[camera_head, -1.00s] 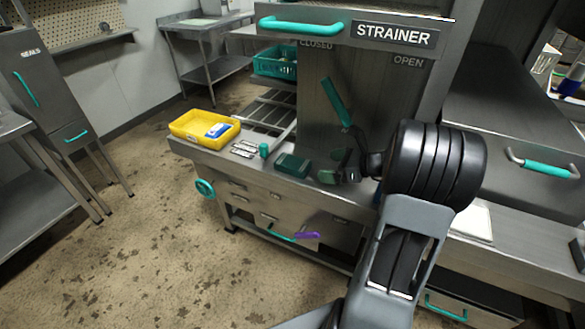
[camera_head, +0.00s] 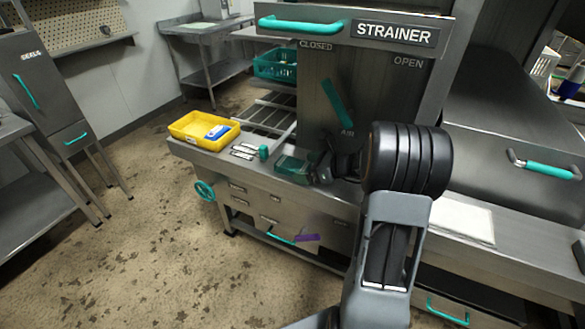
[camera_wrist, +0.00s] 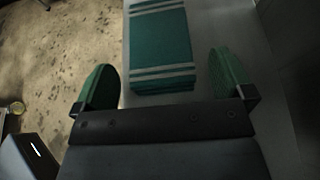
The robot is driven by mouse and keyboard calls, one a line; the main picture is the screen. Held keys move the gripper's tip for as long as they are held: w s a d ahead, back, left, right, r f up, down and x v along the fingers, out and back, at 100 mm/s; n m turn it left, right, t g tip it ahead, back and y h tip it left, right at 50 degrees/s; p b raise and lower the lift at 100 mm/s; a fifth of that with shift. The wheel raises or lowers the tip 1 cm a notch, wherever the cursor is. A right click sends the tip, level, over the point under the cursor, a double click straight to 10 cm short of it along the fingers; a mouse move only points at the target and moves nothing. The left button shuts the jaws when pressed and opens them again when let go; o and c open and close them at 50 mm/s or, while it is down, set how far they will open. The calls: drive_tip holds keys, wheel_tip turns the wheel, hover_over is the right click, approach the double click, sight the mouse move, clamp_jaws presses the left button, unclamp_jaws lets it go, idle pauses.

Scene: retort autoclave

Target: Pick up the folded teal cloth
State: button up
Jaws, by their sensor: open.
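The folded teal cloth (camera_wrist: 162,48) lies on the steel counter, a stacked block with pale stripes. In the wrist view it sits between and just ahead of the two green finger pads of my gripper (camera_wrist: 165,85). Whether the pads are level with the cloth I cannot tell.
A yellow tray (camera_head: 188,121) holding a blue-and-white item stands at the counter's left end. Small metal pieces (camera_head: 243,151) and a teal cylinder (camera_head: 263,152) lie left of the cloth. The strainer panel (camera_head: 322,65) rises behind. The counter's front edge is close.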

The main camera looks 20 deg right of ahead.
drive_tip(key=c, duration=1)
drive_tip(key=shift+r, duration=0.1)
